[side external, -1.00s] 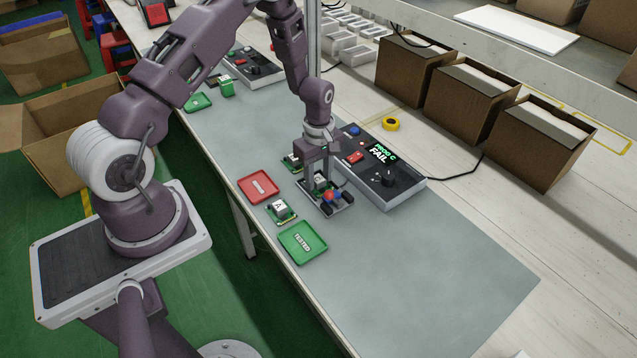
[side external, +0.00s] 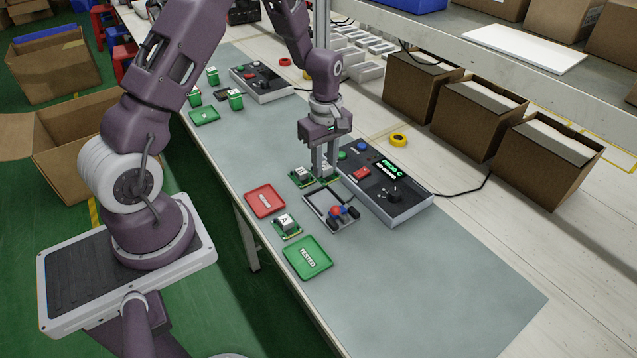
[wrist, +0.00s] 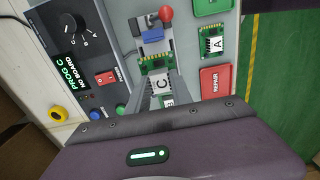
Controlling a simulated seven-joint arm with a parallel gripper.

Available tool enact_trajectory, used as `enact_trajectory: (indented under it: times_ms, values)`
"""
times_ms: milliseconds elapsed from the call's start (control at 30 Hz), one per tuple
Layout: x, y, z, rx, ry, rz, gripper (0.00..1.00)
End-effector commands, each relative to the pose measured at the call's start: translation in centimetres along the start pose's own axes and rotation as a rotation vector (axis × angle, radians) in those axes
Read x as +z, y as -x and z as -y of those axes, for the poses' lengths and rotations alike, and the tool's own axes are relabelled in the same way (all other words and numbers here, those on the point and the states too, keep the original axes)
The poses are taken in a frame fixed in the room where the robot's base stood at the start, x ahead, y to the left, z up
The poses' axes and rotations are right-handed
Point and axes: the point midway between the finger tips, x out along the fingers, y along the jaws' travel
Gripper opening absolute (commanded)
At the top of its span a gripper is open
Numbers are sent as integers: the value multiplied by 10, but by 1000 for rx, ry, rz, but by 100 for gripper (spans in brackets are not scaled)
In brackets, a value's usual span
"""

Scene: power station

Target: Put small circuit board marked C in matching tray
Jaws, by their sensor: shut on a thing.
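My gripper (side external: 325,176) is shut on the small green circuit board marked C (wrist: 162,86), its white label showing between the fingers in the wrist view. The board is held above the bench, behind the programming fixture (side external: 318,203) with its red knob. Board B (wrist: 168,103) lies just beyond my gripper, partly hidden by it; whether the two boards touch is unclear. Board A (side external: 286,224) lies between the red tray (side external: 265,200) and the green tray (side external: 307,258). The red tray reads REPAIR in the wrist view (wrist: 215,82); the green one reads TESTED. Both trays are empty.
The programmer box (side external: 388,187) stands right of my gripper, its screen reading PROG C, NO BOARD. A yellow tape roll (side external: 398,139) and open cardboard boxes (side external: 470,118) lie farther right. The near mat (side external: 430,270) is clear.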

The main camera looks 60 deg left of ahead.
Motion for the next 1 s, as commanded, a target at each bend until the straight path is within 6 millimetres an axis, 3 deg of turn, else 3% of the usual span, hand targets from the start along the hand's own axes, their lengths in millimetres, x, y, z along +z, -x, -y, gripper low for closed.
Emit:
enact_trajectory:
  times_ms: [167,300,400,500,1000]
  values:
    - [-35,6,33,-9,15,-4,0]
    - [-69,5,80,-12,18,-4,0]
    - [-83,6,109,-7,14,-1,0]
    - [-88,3,124,-4,4,2,0]
    - [-88,-92,128,-2,-1,3,0]
